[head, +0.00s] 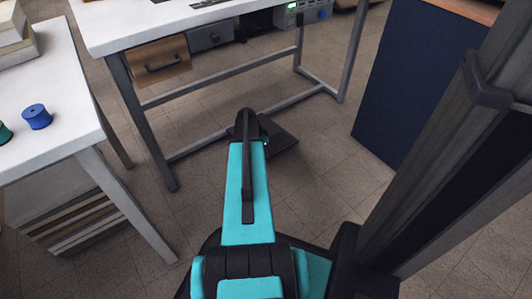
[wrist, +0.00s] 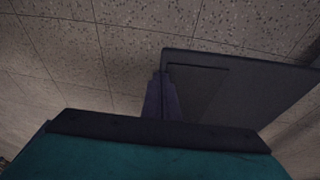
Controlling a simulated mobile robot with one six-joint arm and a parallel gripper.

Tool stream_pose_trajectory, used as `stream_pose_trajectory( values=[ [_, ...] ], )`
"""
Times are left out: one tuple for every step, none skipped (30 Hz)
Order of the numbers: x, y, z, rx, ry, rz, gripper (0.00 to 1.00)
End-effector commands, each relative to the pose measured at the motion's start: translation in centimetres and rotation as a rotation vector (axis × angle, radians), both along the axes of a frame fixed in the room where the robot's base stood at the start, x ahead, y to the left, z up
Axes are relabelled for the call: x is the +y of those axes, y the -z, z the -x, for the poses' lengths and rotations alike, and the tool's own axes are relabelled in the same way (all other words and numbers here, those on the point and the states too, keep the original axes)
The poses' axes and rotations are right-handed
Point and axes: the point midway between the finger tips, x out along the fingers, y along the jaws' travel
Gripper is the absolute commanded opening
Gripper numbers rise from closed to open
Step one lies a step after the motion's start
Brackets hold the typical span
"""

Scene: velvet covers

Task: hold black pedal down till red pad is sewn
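The black pedal (head: 282,138) lies on the floor below the white table, partly hidden by my arm. In the wrist view the pedal (wrist: 262,88) is a dark flat plate with a darker panel on its left part. My gripper (wrist: 162,80) shows there as one narrow dark column, its fingers together with no gap. Its tips are at the pedal's left edge; I cannot tell whether they touch or press it. In the head view my arm hides the gripper. The red pad is not in view.
The white table (head: 190,22) stands on grey legs, with a low crossbar behind the pedal. A second white table (head: 50,130) with blue (head: 36,116) and green spools is at left. A dark blue panel (head: 410,80) stands at right. Floor around the pedal is clear.

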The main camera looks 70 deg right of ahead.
Motion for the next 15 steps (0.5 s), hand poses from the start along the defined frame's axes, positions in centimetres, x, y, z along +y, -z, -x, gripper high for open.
stream_pose_trajectory(
  values=[
    [-0.1, -1.1, 0.0, 0.0, -0.001, 0.003, 0.0],
    [-0.1, -1.5, 0.0, 0.0, -0.001, 0.005, 0.0],
    [-0.2, -2.1, -0.1, -0.001, -0.002, 0.008, 0.0],
    [-0.3, -2.5, -0.1, 0.0, -0.003, 0.01, 0.0],
    [-0.4, -2.9, -0.1, -0.002, -0.002, 0.012, 0.0],
    [-0.3, -3.5, -0.2, -0.001, -0.003, 0.014, 0.0],
    [-0.1, -4.0, -0.2, -0.001, -0.003, 0.014, 0.0],
    [0.1, -4.5, -0.2, -0.001, -0.002, 0.014, 0.0],
    [0.3, -5.2, -0.2, -0.002, -0.002, 0.016, 0.0],
    [0.4, -5.6, -0.3, -0.002, -0.002, 0.016, 0.0],
    [0.5, -6.1, -0.3, -0.001, -0.003, 0.015, 0.0],
    [0.7, -6.8, -0.4, -0.001, -0.003, 0.015, 0.0],
    [0.9, -7.2, -0.5, -0.001, -0.003, 0.015, 0.0],
    [1.0, -7.7, -0.5, -0.002, -0.003, 0.017, 0.0],
    [1.2, -8.4, -0.6, -0.002, -0.003, 0.017, 0.0]
  ],
)
